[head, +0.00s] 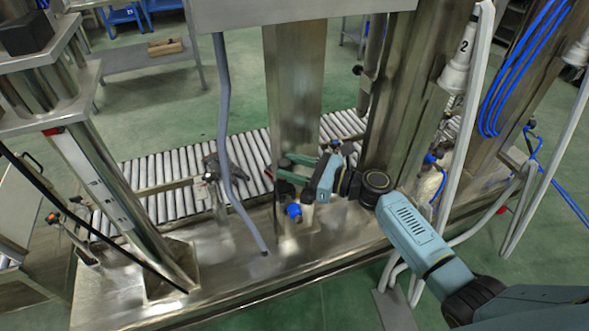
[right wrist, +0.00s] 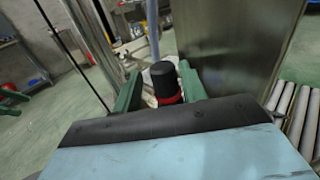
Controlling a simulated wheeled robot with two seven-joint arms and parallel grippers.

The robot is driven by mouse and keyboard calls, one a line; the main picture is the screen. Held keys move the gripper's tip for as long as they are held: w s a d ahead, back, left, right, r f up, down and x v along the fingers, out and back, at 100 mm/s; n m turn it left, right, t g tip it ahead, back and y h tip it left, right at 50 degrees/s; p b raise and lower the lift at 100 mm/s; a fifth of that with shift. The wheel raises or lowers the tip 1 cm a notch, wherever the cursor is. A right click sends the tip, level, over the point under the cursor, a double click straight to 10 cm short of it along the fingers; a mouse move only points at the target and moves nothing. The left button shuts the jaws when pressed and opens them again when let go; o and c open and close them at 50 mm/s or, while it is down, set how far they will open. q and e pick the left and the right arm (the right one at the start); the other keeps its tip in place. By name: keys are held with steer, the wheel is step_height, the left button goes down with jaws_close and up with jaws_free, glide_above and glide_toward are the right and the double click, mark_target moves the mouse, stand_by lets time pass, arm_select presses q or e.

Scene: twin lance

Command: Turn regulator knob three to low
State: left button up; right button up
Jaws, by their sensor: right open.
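My right gripper (head: 283,168) reaches in from the right over the steel machine base, beside the middle post. Its two green fingers are apart. In the right wrist view, a black cylindrical knob (right wrist: 164,80) with a red ring at its lower end stands between the fingers of the gripper (right wrist: 160,70). A small gap seems to show on the left side of the knob; contact on the right cannot be told. In the head view the knob is mostly hidden by the gripper. I cannot read a number on it. My left gripper is not in view.
A blue-ended fitting (head: 293,211) sits just below the gripper. The steel post (head: 293,85) rises close behind it. A grey hose (head: 224,120) hangs to the left. A roller conveyor (head: 150,170) runs behind. A white fitting marked 2 (head: 456,72) hangs at right.

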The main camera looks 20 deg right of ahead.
steer(key=shift+w+d+r, duration=0.15)
